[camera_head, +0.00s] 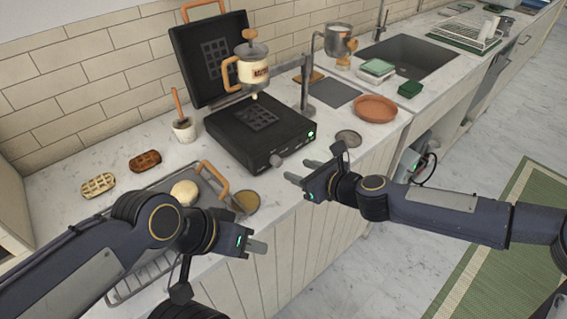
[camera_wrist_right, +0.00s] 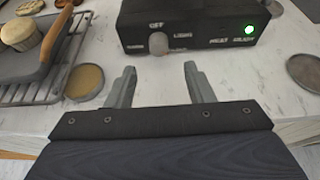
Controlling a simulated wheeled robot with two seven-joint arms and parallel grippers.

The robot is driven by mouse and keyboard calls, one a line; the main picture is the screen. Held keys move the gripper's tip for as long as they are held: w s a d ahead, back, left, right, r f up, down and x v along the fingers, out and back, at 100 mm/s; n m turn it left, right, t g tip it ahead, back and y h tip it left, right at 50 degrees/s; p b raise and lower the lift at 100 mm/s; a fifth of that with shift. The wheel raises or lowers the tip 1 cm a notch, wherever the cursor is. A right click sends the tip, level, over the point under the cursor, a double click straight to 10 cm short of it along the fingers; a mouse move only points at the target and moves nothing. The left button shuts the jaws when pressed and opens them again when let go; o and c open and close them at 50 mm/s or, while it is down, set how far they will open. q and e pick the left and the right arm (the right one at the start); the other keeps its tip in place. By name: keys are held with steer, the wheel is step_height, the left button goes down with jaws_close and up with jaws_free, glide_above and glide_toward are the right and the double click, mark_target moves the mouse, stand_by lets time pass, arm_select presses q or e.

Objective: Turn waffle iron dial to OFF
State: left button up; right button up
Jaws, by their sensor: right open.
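The waffle iron (camera_head: 240,140) is black, with its lid raised and its grid plate showing. Its dial (camera_head: 276,160) is a grey knob on the front face. In the right wrist view the dial (camera_wrist_right: 158,43) sits below the printed word OFF, with other labels on both sides. A green light (camera_wrist_right: 249,30) glows to the right of the labels. My right gripper (camera_head: 296,171) is open and empty, in front of the dial and apart from it; its fingers (camera_wrist_right: 160,85) point toward the front face. My left gripper (camera_head: 262,246) is low at the counter's front edge; its finger gap is unclear.
A batter dispenser (camera_head: 253,70) hangs over the iron on a stand. A wire rack with a tray (camera_wrist_right: 40,50) lies left of the dial. Round discs lie on either side, one gold (camera_wrist_right: 84,82) and one grey (camera_head: 348,137). A terracotta dish (camera_head: 375,108) stands to the right.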

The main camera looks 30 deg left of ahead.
mark_target(279, 164)
steer(key=p+x, duration=0.1)
steer(key=x, duration=0.6)
steer(key=shift+a+f, duration=0.15)
steer(key=shift+a, duration=0.15)
steer(key=c, duration=1)
steer(key=shift+s+f+n+t+b, duration=0.1)
steer(key=shift+f+n+t+b, duration=0.15)
steer(key=shift+n+b, duration=0.5)
steer(key=n+t+b, duration=0.2)
steer(key=b, duration=0.4)
steer(key=shift+s+a+n+h, duration=0.15)
steer(key=shift+n+h, duration=0.1)
steer(key=shift+h, duration=0.15)
steer(key=shift+r+n+t+b, duration=0.15)
steer(key=shift+n+t+b, duration=0.1)
steer(key=shift+n+b, duration=0.15)
steer(key=o, duration=1)
